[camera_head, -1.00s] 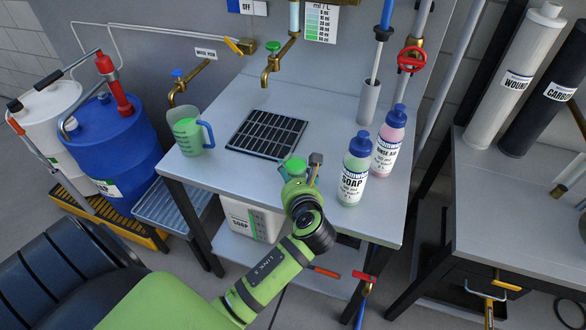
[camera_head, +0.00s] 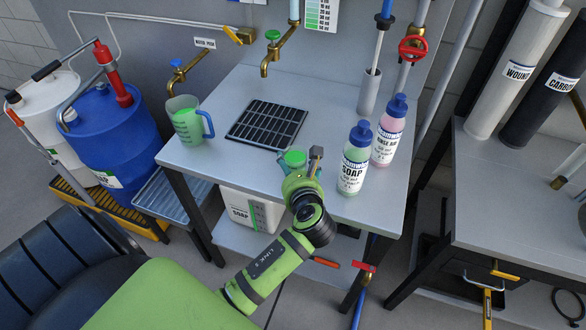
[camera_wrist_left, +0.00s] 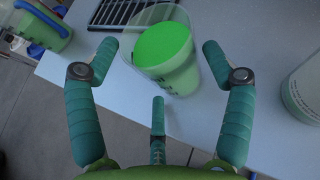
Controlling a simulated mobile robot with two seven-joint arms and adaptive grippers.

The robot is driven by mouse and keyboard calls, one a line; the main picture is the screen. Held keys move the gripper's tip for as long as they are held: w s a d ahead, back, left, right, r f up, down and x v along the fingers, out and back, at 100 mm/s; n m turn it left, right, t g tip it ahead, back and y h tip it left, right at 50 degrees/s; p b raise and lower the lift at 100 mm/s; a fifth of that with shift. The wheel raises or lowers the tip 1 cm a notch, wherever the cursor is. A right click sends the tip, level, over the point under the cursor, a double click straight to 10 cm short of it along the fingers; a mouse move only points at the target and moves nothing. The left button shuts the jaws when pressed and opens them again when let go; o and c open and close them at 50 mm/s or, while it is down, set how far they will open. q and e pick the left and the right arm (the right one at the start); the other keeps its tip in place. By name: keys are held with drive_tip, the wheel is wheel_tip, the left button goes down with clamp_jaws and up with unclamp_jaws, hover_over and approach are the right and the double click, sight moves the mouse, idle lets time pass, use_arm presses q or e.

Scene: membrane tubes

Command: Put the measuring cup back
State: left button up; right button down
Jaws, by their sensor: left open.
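A clear cup with green contents (camera_head: 294,158) stands near the table's front edge, partly hidden by my left gripper in the head view. The left wrist view shows the same cup (camera_wrist_left: 165,45) just beyond the fingers, its green surface facing me. A jug with a blue handle and green contents (camera_head: 187,124) stands at the table's left corner; part of it also shows at top left in the left wrist view (camera_wrist_left: 42,24). I cannot tell which one is the measuring cup. My left gripper (camera_head: 304,172) is open, its fingertips (camera_wrist_left: 158,62) spread on either side of the nearer cup.
A black drain grate (camera_head: 267,124) lies behind the cup. Brass taps (camera_head: 272,52) hang over the back. The table between jug and grate is clear.

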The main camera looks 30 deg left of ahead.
use_arm(q)
drive_tip(key=v, duration=1.1)
drive_tip(key=shift+s+d+b, duration=0.2)
drive_tip(key=shift+b, duration=0.1)
drive_tip(key=s+d+f+n+g+h, duration=0.2)
drive_tip(key=s+f+n+g+h, duration=0.7)
drive_tip(key=n, duration=1.5)
drive_tip(key=s+f+t, duration=0.1)
drive_tip(key=s+f, duration=0.3)
drive_tip(key=f, duration=1)
drive_tip(key=s+f+t, duration=0.1)
drive_tip(key=s+f, duration=0.3)
drive_tip(key=f, duration=1)
drive_tip(key=s+a+f+g, duration=0.1)
drive_tip(key=s+a+f, duration=0.2)
drive_tip(key=s+f, duration=0.9)
drive_tip(key=shift+s, duration=1.15)
